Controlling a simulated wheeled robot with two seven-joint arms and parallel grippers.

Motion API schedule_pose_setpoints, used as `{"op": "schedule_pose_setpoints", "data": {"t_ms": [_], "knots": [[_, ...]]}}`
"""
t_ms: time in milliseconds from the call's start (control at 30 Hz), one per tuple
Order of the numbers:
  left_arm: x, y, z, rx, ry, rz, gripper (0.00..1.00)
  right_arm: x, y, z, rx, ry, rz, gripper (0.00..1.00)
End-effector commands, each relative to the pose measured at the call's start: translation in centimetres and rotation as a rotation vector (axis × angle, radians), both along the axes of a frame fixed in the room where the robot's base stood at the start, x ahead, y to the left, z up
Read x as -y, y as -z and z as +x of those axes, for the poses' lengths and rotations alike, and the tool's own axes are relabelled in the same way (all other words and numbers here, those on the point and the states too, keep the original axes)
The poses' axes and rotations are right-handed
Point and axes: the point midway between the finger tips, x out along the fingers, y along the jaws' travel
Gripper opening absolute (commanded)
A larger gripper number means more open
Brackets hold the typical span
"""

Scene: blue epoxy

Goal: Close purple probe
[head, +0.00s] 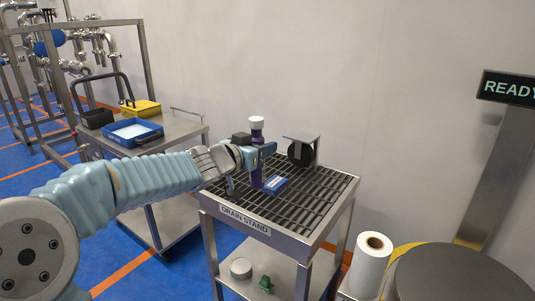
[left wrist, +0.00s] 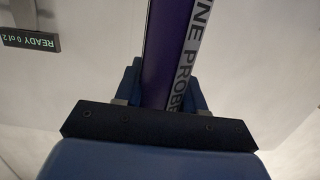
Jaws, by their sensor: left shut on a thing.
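The purple probe (head: 257,176) is an upright purple cylinder with a white cap (head: 257,123) on top. It stands over the slatted top of the drain stand; I cannot tell whether its lower end touches the slats. My left gripper (head: 259,152) reaches in from the left and is shut around the upper body of the probe. In the left wrist view the probe (left wrist: 165,50) runs between the blue fingers, with a pale label ending in "INE PROBE". The fingers hide part of the probe's body. My right gripper is not in view.
A small blue box (head: 276,184) lies on the drain stand (head: 315,208) beside the probe. A black round part (head: 301,152) sits under a metal bracket behind it. A steel cart with a blue tray (head: 133,132) is at left. A white roll (head: 369,265) stands front right.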

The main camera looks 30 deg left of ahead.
Motion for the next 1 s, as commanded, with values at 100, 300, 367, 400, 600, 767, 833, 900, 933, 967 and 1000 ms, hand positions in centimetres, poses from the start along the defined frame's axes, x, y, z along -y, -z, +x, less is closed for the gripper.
{"op": "schedule_pose_setpoints", "data": {"t_ms": [100, 300, 367, 400, 600, 767, 833, 900, 933, 967, 1000], "knots": [[0.6, -1.4, -2.7, 0.005, 0.0, 0.003, 0.01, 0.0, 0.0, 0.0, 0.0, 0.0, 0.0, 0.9], [1.3, -2.5, -5.5, 0.002, 0.001, 0.001, 0.01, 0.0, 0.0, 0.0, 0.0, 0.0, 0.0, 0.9], [1.4, -2.7, -6.0, 0.002, 0.001, 0.001, 0.01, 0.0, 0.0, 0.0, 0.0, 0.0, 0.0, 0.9], [1.4, -2.8, -6.2, 0.001, 0.0, 0.0, 0.01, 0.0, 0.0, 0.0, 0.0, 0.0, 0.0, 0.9], [1.5, -2.9, -6.5, 0.001, 0.0, -0.001, 0.01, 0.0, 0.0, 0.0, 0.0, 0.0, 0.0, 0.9], [1.5, -2.9, -6.5, 0.001, 0.0, -0.001, 0.01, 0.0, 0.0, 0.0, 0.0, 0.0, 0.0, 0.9], [1.5, -2.9, -6.5, 0.001, 0.0, -0.001, 0.36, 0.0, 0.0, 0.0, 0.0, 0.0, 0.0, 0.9], [1.5, -2.9, -6.5, 0.001, 0.0, -0.001, 0.25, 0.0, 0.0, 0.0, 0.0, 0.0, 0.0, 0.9], [1.5, -2.9, -6.5, 0.001, 0.0, -0.001, 0.21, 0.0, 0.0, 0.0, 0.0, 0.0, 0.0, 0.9], [1.5, -2.9, -6.5, 0.001, 0.0, -0.001, 0.16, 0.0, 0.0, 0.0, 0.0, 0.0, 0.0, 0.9], [1.5, -2.9, -6.5, 0.001, 0.0, -0.001, 0.1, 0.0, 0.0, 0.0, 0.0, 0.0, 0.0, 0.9]]}}
